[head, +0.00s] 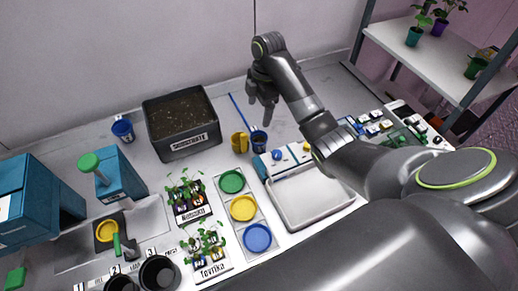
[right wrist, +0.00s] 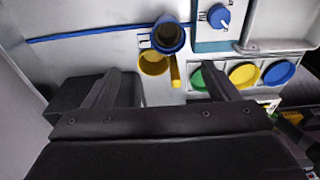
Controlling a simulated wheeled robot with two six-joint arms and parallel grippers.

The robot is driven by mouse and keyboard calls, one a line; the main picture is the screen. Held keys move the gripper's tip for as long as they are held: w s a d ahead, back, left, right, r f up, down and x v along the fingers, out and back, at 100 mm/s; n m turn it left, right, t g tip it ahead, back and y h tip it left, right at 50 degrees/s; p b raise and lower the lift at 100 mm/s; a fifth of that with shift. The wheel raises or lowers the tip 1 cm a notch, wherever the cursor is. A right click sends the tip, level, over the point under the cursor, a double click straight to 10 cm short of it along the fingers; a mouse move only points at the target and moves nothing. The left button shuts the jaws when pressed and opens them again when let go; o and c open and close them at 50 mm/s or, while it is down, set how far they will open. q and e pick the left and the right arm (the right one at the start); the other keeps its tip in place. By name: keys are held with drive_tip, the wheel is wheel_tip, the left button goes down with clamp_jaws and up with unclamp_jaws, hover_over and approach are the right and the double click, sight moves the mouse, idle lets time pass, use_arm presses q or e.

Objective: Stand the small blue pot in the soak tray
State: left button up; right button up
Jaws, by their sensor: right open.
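The small blue pot (head: 259,141) stands on the bench beside a yellow cup (head: 239,143). In the right wrist view the blue pot (right wrist: 169,38) is beyond my fingertips, with the yellow cup (right wrist: 153,63) nearer to them. The soak tray (head: 318,207) is a shallow, pale, empty tray with a blue-and-white control panel behind it; part of it shows in the right wrist view (right wrist: 285,22). My right gripper (head: 262,108) is open and empty above the bench, just behind the pot. My left gripper is out of view.
A black substrate box (head: 182,148) stands left of the pot. Green, yellow and blue discs (head: 242,207) lie left of the tray. Another blue pot (head: 123,131) stands further left. Seedling racks (head: 191,212) are in front, and a shelf (head: 420,55) is at the right.

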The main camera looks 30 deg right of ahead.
drive_tip(key=b, duration=0.6)
hover_over(257, 139)
drive_tip(key=f, duration=0.7)
drive_tip(key=shift+s+a+f, duration=0.15)
drive_tip(key=shift+s+f, duration=0.15)
drive_tip(key=shift+f, duration=0.45)
drive_tip(key=f+p, duration=0.1)
drive_tip(key=f, duration=0.3)
drive_tip(key=shift+s+a+f+p, duration=0.1)
drive_tip(key=shift+s+f+p, duration=0.1)
drive_tip(key=shift+f+p, duration=0.15)
drive_tip(key=shift+w+f, duration=0.1)
drive_tip(key=shift+f, duration=0.2)
drive_tip(key=shift+c, duration=0.3)
